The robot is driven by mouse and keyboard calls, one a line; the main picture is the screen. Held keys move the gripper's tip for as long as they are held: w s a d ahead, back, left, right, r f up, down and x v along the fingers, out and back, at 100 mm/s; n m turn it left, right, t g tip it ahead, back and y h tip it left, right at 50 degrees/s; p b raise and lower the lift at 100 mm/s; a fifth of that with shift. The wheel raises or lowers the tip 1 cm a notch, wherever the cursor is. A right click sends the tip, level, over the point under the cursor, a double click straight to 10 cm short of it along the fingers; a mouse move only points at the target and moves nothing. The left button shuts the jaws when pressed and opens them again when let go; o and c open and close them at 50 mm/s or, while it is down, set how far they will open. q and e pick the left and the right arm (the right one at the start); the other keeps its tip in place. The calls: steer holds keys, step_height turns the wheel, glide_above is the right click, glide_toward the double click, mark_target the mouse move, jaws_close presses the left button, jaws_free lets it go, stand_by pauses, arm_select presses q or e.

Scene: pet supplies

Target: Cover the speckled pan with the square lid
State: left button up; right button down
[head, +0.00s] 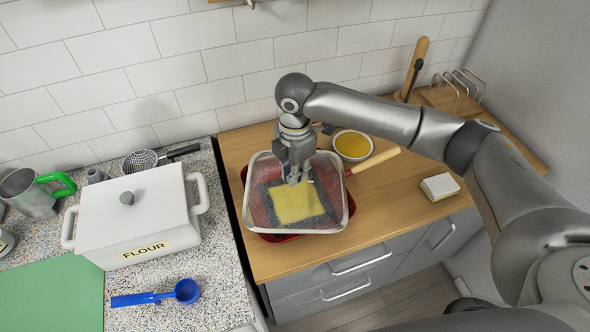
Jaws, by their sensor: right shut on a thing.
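The square lid (340,217) is clear with a pale grey rim. My right gripper (293,180) points down and is shut on it near its middle. The lid lies over the red pan (275,238), whose edge shows at the left and front and whose pale handle (375,160) points back right. A yellow square and a darker square border show through the lid. I cannot tell whether the lid's rim touches the pan or hangs just above it. My left gripper is not in view.
A bowl of yellow content (352,145) stands close behind the pan. A white flour box (140,215), blue scoop (160,296), strainer (140,160) and green board (50,295) are on the left counter. A sponge (440,186) lies right, with clear wood around it.

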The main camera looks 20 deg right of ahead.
steer(key=c, duration=1.4)
jaws_free()
steer(key=shift+s+d+f, duration=0.1)
steer(key=shift+s+f, duration=0.15)
steer(key=shift+f, duration=0.2)
steer(key=shift+w, duration=0.1)
step_height(320, 180, up, 12)
steer(key=shift+r, duration=0.1)
